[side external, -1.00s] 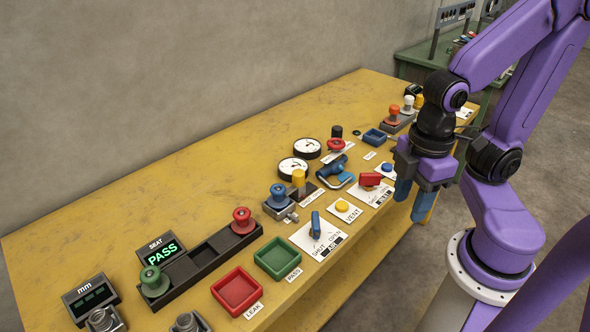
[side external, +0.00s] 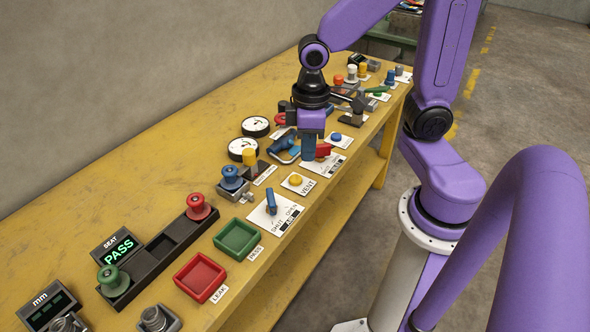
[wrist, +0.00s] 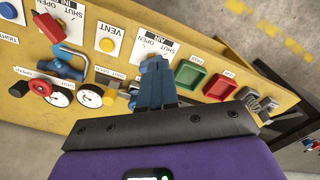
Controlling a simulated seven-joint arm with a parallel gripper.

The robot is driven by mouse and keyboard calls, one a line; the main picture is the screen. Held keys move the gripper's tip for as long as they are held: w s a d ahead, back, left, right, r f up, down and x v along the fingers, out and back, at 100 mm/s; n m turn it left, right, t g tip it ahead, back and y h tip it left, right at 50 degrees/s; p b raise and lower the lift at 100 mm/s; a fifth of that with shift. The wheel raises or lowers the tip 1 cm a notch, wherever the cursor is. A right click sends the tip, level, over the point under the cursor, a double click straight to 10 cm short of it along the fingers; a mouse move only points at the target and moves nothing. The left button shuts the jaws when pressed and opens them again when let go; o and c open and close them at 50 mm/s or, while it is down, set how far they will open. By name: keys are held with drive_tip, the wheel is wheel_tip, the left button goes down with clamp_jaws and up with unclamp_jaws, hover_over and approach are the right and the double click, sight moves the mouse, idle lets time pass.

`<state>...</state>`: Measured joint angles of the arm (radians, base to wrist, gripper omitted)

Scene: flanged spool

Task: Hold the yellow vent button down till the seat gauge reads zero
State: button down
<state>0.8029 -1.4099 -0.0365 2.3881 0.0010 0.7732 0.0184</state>
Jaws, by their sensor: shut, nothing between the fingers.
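The yellow vent button (side external: 295,180) sits on a white plate marked VENT; it also shows in the wrist view (wrist: 106,45). My gripper (side external: 309,155) has its blue fingers together and empty, above the bench and apart from the button, beyond it in the side view. In the wrist view my fingertips (wrist: 154,66) appear right of the button, overlapping the AIR plate. The SEAT display (side external: 118,246) reads PASS in green. Two round white dials (side external: 242,149) (side external: 255,126) stand behind the button; their readings are too small to tell, and no seat label shows on them.
A red lever (side external: 323,151) is close to my fingers. A blue AIR lever (side external: 271,201) stands beside the vent plate. Green (side external: 237,238) and red (side external: 200,277) trays and a black holder (side external: 165,246) lie nearer the camera. A blue-topped part (side external: 230,178) stands behind.

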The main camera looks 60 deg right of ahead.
drive_tip(key=w+d+f+m, duration=0.3)
drive_tip(key=w+d+m, duration=0.1)
drive_tip(key=w+d, duration=0.15)
drive_tip(key=m, duration=0.3)
hover_over(296, 178)
wheel_tip(296, 178, down, 2)
drive_tip(key=shift+f, duration=0.15)
drive_tip(key=shift+f, duration=0.1)
wheel_tip(296, 178, down, 14)
drive_tip(key=shift+r, duration=0.1)
idle(0.4)
drive_tip(key=shift+s+a+f, duration=0.1)
drive_tip(key=shift+f, duration=1.05)
